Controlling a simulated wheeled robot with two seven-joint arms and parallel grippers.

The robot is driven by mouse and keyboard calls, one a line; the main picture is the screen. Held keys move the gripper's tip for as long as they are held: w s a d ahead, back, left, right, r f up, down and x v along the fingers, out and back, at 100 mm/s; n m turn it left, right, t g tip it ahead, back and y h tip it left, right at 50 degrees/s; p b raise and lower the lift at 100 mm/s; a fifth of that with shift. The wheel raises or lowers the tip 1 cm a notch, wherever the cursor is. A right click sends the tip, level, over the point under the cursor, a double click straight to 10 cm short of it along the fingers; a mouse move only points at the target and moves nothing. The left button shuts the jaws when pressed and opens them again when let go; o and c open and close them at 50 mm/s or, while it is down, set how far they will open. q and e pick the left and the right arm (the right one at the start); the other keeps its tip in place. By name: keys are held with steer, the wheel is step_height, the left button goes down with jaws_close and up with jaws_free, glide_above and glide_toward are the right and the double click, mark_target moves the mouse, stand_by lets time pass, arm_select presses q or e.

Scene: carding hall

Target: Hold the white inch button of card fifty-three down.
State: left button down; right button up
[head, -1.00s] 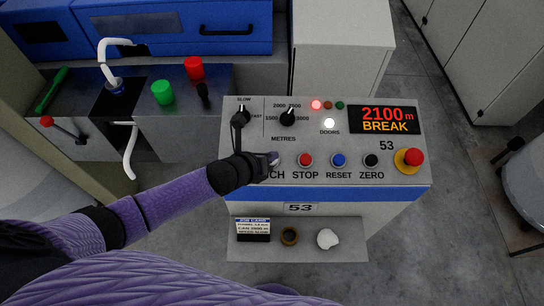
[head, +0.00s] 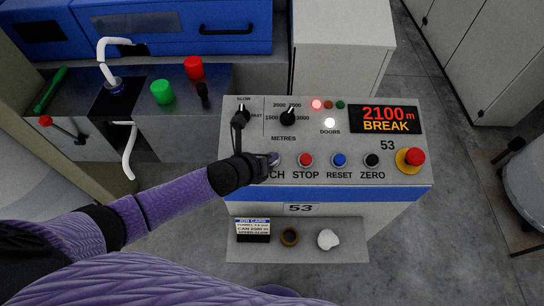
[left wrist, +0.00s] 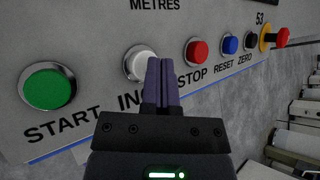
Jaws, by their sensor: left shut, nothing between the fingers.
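The control panel of card fifty-three (head: 330,187) stands in front of me, with 53 on its face and front. The white inch button (left wrist: 139,64) sits between the green start button (left wrist: 50,88) and the red stop button (left wrist: 197,51) in the left wrist view. My left gripper (left wrist: 160,62) is shut and empty, its fingertips over the right part of the white button. I cannot tell whether they touch or press it. In the head view my left gripper (head: 272,160) hides most of the button and the start button. My right gripper is not in view.
The display (head: 386,120) reads 2100 m BREAK; a red lamp and a white doors lamp are lit. A red emergency knob (head: 413,157) is at the panel's right. A shelf (head: 345,253) below holds a job card, a brown ring and a white lump.

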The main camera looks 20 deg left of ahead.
arm_select(q)
steer(key=shift+w+f+b, duration=0.1)
steer(key=shift+f+b, duration=0.35)
steer(key=shift+f, duration=0.05)
stand_by(0.3)
steer(key=shift+r, duration=0.1)
stand_by(2.9)
steer(key=shift+s+r+p, duration=0.2)
steer(key=shift+r+p, duration=0.6)
steer(key=shift+p, duration=0.25)
steer(key=r+p, duration=0.2)
steer(key=s+r+p, duration=0.1)
steer(key=r+p, duration=0.2)
steer(key=shift+s+d, duration=0.1)
steer(key=shift+d, duration=0.1)
